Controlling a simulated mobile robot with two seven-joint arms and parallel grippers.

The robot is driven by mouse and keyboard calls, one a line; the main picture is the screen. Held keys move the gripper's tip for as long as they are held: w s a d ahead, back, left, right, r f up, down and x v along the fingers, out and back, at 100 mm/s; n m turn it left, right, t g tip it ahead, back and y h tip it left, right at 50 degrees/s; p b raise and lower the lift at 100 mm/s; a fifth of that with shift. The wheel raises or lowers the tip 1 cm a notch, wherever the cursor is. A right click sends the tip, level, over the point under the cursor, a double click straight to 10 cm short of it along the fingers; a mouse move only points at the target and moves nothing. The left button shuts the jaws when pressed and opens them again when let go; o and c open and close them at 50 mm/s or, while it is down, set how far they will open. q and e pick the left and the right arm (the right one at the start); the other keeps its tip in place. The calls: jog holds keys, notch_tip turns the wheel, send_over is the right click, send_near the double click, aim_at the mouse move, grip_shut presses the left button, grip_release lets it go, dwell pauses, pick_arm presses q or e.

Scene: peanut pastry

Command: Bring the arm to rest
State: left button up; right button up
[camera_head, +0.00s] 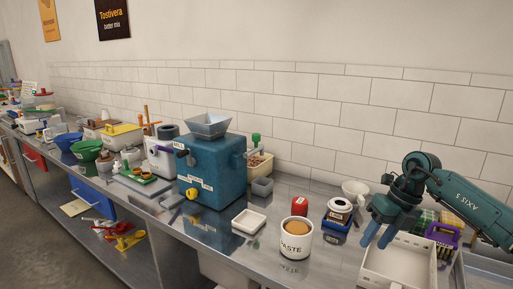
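My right arm comes in from the right edge, and its teal gripper (378,238) hangs with fingers down over the left part of a white tray (418,242). Its two blue fingertips show a gap between them, with nothing seen in it. The tray hides behind the fingers in part. My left gripper is not in view.
A large blue machine (215,172) stands further left. A tiled wall (330,110) runs behind.

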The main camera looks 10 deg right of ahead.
jog(key=s+a+f+m+t+y+p, duration=0.1)
jog(key=s+a+m+t+y, duration=0.3)
jog(key=a, duration=0.6)
jog(key=s+a+f+m+t+y, duration=0.1)
jog(key=a+m+t+y, duration=0.15)
jog(key=a+y, duration=0.45)
jog(key=s+a+f+m+t+y+p, duration=0.1)
jog(key=s+a+f+m+t+y, duration=0.2)
jog(key=a, duration=0.9)
jog(key=s+d+f+m+h, duration=0.4)
jog(key=s+f+m+h, duration=0.3)
jog(key=m, duration=0.5)
jog(key=s+d+f+m+h, duration=0.4)
jog(key=s+f+m+h, duration=0.3)
jog(key=m, duration=0.5)
notch_tip(320, 180, down, 2)
jog(key=shift+s+d+f+p, duration=0.1)
jog(key=shift+s+d+p, duration=0.2)
jog(key=shift+s, duration=0.25)
